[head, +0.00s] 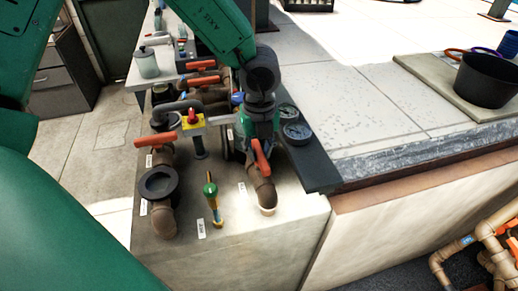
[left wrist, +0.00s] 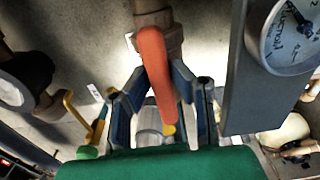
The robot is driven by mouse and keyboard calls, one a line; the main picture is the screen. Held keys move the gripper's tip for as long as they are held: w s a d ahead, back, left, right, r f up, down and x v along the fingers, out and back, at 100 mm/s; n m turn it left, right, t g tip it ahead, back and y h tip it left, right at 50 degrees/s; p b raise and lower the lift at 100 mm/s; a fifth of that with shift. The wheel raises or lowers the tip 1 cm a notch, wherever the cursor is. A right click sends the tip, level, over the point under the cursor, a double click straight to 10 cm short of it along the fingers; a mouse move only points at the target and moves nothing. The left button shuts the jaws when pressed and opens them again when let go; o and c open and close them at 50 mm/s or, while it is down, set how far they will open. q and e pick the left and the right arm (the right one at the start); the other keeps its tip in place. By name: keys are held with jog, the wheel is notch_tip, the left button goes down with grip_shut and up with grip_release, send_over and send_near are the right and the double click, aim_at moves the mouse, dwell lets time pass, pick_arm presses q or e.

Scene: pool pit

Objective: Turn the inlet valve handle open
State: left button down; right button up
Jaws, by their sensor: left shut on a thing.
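An orange valve handle (head: 261,158) sits on a brown pipe elbow (head: 263,188) at the front of the concrete ledge. In the left wrist view the orange handle (left wrist: 154,60) runs up to a brown pipe fitting. My left gripper (head: 259,138) comes down from above onto this handle. In the left wrist view its blue fingers (left wrist: 156,85) stand on both sides of the handle, shut on it. Part of the handle and valve body is hidden by the gripper. The labels are too small to read. My right gripper is not in view.
Another orange-handled valve (head: 156,140) and a green-topped upright fitting (head: 211,190) stand to the left. Round gauges (head: 297,131) on a dark panel (head: 318,170) are close on the right; one gauge (left wrist: 292,32) shows in the wrist view. A black bucket (head: 487,80) stands far right.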

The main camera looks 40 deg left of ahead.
aim_at(260, 152)
pick_arm(q)
jog(key=shift+s+d+f, duration=0.1)
jog(key=shift+s+f, duration=0.1)
jog(key=shift+s, duration=0.1)
jog(key=c, duration=1.4)
grip_release()
jog(key=shift+c, duration=0.2)
jog(key=shift+w+d+r, duration=0.1)
jog(key=shift+w+d, duration=0.05)
notch_tip(260, 152, up, 12)
jog(key=shift+w, duration=0.1)
